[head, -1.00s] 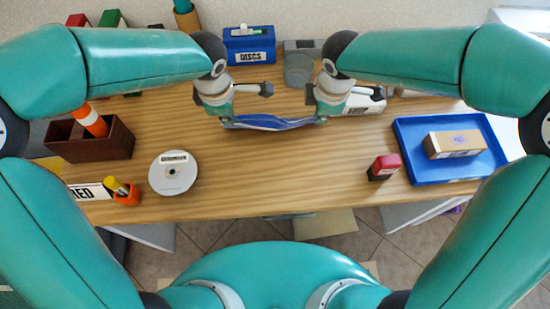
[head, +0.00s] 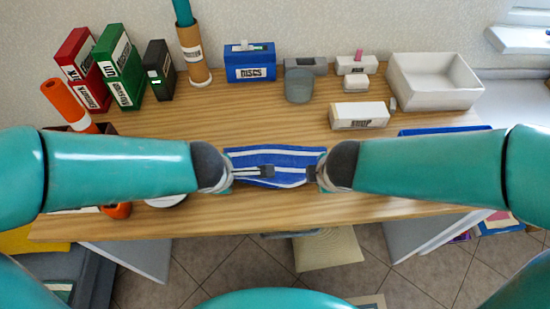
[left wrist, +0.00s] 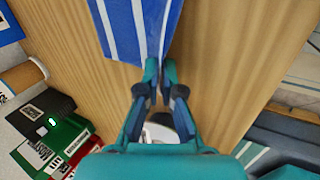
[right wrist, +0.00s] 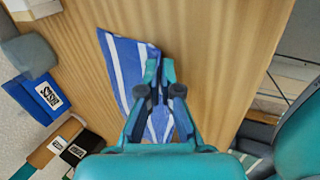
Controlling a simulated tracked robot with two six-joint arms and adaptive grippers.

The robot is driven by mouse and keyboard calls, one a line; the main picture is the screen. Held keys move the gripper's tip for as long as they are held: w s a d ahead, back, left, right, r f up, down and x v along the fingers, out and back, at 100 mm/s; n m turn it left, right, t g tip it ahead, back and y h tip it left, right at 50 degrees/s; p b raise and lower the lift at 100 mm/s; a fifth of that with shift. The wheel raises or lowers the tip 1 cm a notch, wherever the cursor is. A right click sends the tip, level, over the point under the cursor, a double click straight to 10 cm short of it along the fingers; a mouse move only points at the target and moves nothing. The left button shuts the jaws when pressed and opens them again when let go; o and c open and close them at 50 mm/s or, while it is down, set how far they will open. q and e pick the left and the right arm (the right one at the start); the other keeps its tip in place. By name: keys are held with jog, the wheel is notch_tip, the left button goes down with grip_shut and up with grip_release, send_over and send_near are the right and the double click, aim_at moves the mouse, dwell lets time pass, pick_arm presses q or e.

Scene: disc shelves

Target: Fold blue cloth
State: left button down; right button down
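The blue cloth with white stripes (head: 285,157) is stretched between my two grippers near the front middle of the table. My left gripper (head: 268,172) is at its left part, and my right gripper (head: 312,172) is at its right edge. In the left wrist view, the fingers of my left gripper (left wrist: 160,65) are close together on an edge of the cloth (left wrist: 130,28). In the right wrist view, the fingers of my right gripper (right wrist: 160,65) pinch the cloth (right wrist: 125,65), and some of it shows between the fingers. Whether its underside touches the table is unclear.
A blue DISCS box (head: 250,68), a grey cup (head: 299,86), a white SOAP box (head: 358,115) and a white bin (head: 434,80) stand behind. Several binders (head: 120,68) are at the back left. A blue tray (head: 440,130) is partly hidden by my right arm.

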pick_arm(q)
jog(key=c, duration=1)
grip_release()
jog(key=shift+c, duration=0.2)
pick_arm(e)
jog(key=c, duration=1)
grip_release()
jog(key=shift+c, duration=0.2)
pick_arm(q)
jog(key=shift+r, duration=0.5)
pick_arm(e)
jog(key=shift+r, duration=0.5)
pick_arm(q)
jog(key=s+v, duration=0.1)
jog(key=v, duration=0.8)
jog(key=shift+s, duration=0.5)
pick_arm(e)
jog(key=s+v, duration=0.1)
jog(key=v, duration=0.8)
jog(key=shift+s, duration=0.5)
pick_arm(q)
jog(key=shift+f, duration=0.1)
pick_arm(e)
jog(key=shift+f, duration=0.1)
